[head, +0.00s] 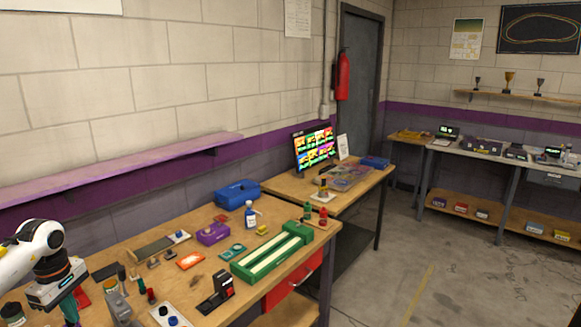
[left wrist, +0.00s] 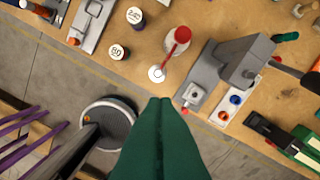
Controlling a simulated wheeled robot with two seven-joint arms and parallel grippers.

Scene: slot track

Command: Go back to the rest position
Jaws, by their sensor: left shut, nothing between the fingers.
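My left arm comes in at the lower left of the head view, with a white and dark wrist. My left gripper (head: 71,308) points down at the near left part of the wooden workbench (head: 262,288). In the left wrist view its green fingers (left wrist: 160,102) are together, with nothing between them. The height above the bench is hard to tell. My right gripper is not in view.
The bench holds a green slotted box (head: 272,258), a blue case (head: 238,193), a purple box (head: 212,233) and several small tools. A round bin (left wrist: 107,122) stands on the floor by the bench edge. Open floor (head: 440,270) lies to the right.

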